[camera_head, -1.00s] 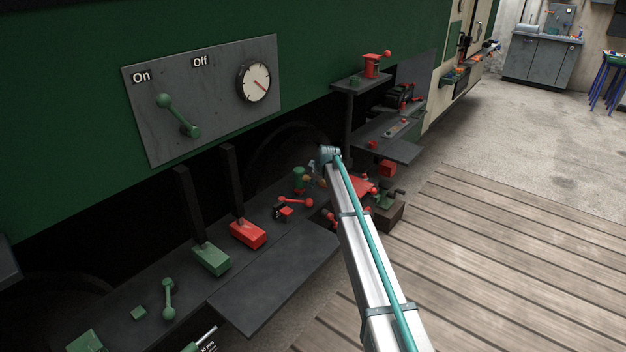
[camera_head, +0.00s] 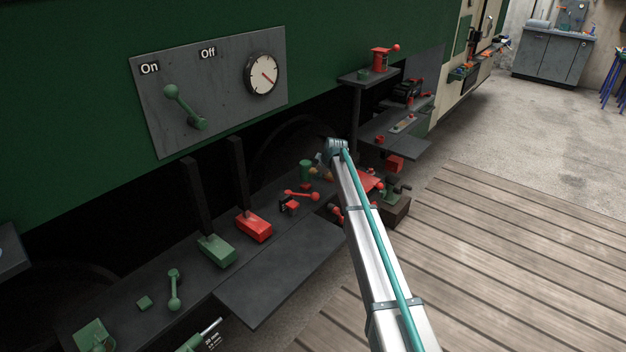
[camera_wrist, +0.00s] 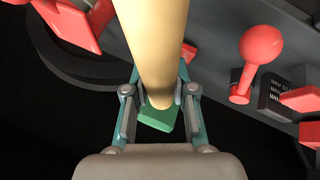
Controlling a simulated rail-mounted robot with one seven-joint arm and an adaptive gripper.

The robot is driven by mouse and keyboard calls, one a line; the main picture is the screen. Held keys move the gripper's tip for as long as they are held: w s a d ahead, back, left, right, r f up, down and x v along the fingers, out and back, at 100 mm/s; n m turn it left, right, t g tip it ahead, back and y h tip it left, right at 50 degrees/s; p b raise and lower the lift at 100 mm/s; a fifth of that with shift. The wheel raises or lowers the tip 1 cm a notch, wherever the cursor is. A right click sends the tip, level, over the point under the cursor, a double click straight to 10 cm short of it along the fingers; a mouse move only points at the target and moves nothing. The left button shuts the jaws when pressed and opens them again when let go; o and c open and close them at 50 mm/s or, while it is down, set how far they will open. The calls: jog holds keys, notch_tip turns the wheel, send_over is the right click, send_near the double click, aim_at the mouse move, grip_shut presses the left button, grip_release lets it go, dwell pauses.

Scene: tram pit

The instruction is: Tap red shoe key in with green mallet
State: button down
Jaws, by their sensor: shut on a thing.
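My gripper (camera_wrist: 160,92) is shut on the tan handle (camera_wrist: 153,45) of the green mallet in the wrist view. A green block-like part (camera_wrist: 155,118) shows beyond the handle, between the fingers; I cannot tell if it is the mallet's head. In the head view my arm's end hides most of the gripper, near a green round piece (camera_head: 306,171). A red shoe block (camera_head: 253,227) stands beside a green one (camera_head: 216,250) on the dark shelf. I cannot surely pick out the red shoe key; a red piece (camera_wrist: 75,20) at the upper left of the wrist view is cut off.
A red ball-ended lever (camera_head: 302,195) stands near the arm's end and also shows in the wrist view (camera_wrist: 262,45). The On/Off panel (camera_head: 222,85) is above. A lower dark ledge (camera_head: 280,275) is bare. Shelves with red parts stand to the right.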

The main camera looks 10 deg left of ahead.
jog(key=shift+r, duration=0.15)
notch_tip(320, 180, down, 4)
jog(key=shift+r+b, duration=0.1)
jog(key=shift+b, duration=0.9)
jog(key=shift+r+p, duration=0.4)
jog(key=shift+r, duration=0.8)
jog(key=shift+r, duration=0.1)
jog(key=shift+r+p, duration=0.7)
jog(key=shift+r, duration=1.75)
